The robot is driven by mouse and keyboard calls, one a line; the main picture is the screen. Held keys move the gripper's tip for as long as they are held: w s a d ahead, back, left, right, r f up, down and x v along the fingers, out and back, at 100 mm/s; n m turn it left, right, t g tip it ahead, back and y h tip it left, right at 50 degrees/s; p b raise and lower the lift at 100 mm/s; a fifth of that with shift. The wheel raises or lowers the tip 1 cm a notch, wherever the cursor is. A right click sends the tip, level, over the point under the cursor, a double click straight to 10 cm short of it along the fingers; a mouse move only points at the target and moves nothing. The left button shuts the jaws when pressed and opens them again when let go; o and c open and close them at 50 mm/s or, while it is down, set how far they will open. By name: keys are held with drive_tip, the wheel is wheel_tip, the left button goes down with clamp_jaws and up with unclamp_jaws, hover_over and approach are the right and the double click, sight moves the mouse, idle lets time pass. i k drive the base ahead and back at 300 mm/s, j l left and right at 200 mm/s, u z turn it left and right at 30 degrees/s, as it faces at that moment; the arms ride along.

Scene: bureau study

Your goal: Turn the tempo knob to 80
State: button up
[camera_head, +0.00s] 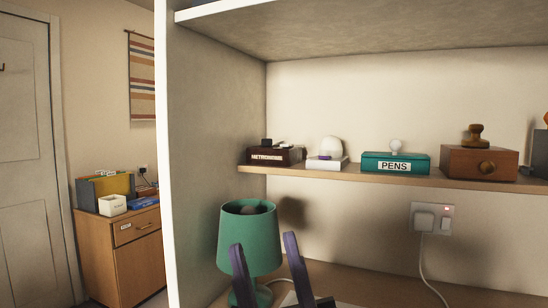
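A dark red-brown box labelled METRONOME (263,158) stands at the left end of the wooden shelf. Small dark parts (267,142) show on its top; I cannot tell which is the tempo knob, and no scale or number is readable. My gripper (264,243) shows two purple fingers at the bottom of the view, spread apart. It looks empty and appears well below the metronome in the picture, in front of the green lamp.
On the shelf (345,175), right of the metronome, stand a white base with a pale dome (330,150), a teal PENS box (397,163) and a wooden box (480,163). A green lamp (262,225) stands below. A white partition (205,150) bounds the left.

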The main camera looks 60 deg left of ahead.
sight(265, 142)
drive_tip(key=u, duration=1.6)
